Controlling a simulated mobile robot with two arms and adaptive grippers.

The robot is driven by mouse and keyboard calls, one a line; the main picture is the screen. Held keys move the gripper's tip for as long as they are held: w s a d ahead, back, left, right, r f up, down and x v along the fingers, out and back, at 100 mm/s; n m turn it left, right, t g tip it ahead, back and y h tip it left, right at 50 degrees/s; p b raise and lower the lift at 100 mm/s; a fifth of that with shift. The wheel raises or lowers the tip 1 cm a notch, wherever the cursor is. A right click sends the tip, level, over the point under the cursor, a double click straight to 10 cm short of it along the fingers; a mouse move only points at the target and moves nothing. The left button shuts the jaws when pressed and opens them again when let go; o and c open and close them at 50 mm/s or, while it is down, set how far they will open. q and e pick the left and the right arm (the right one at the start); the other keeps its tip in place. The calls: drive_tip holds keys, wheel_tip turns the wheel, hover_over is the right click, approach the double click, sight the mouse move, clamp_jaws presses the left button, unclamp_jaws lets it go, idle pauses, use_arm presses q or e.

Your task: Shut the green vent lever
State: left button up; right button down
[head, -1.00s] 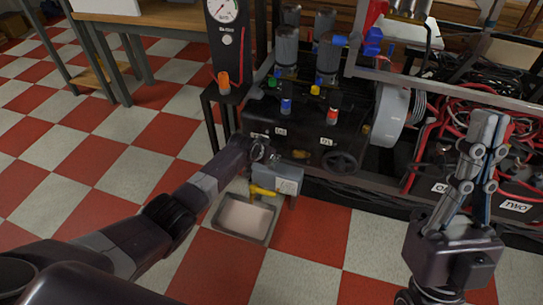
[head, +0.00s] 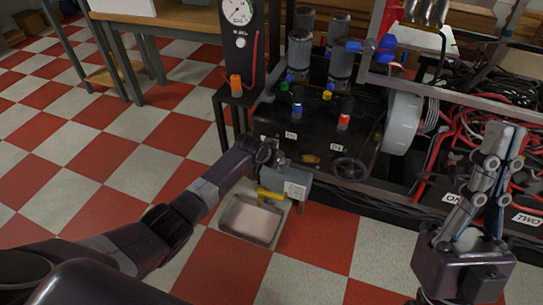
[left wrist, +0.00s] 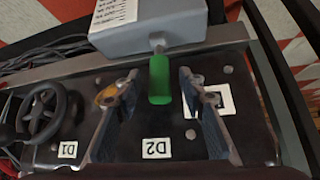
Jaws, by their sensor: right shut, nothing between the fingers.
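The green vent lever (left wrist: 160,80) sticks out from a grey box (left wrist: 150,22) in the left wrist view. My left gripper (left wrist: 158,74) is open, with one finger on each side of the lever and a visible gap to each. In the head view my left gripper (head: 265,154) is beside the grey box (head: 291,182), and the green lever is hidden there. My right gripper (head: 505,134) is shut and empty, raised at the right.
A yellow lever (head: 270,195) projects from the grey box above a shallow tray (head: 225,216) on the floor. A black handwheel (head: 350,168) is to the right. Cables and hoses (head: 470,130) crowd the right.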

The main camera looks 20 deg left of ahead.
use_arm(q)
drive_tip(key=v, duration=0.9)
drive_tip(key=shift+s+r, duration=0.1)
drive_tip(key=shift+r, duration=0.05)
